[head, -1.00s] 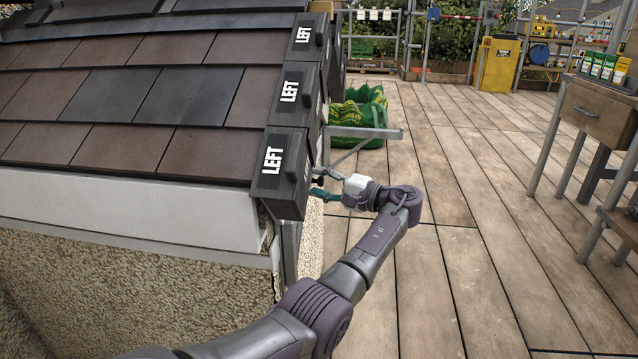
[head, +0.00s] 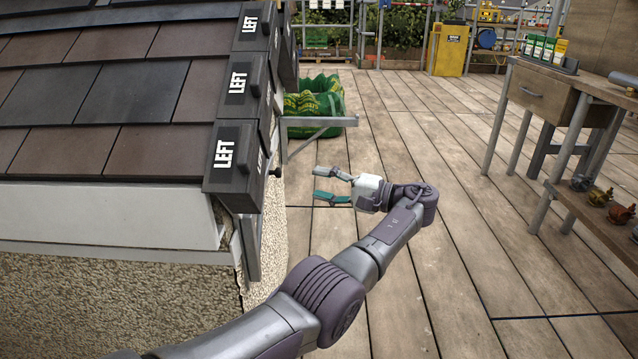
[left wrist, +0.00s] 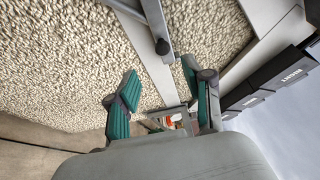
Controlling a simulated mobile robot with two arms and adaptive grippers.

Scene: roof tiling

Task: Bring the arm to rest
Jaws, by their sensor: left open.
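My left gripper (head: 328,185) is open and empty in the head view, with its teal fingers pointing left toward the roof's edge. It is apart from the black edge pieces marked LEFT (head: 224,155), with a gap of deck showing between. In the left wrist view the two teal fingers (left wrist: 161,98) are spread with nothing between them. My left arm reaches in from the bottom of the head view. My right gripper is not in view.
The tiled roof (head: 90,95) and pebbled wall (head: 110,300) fill the left. A metal bracket (head: 320,122) juts out near a green bag (head: 320,95). A workbench (head: 540,90) stands right, a yellow cabinet (head: 450,50) at the back. The wooden deck (head: 440,150) between is clear.

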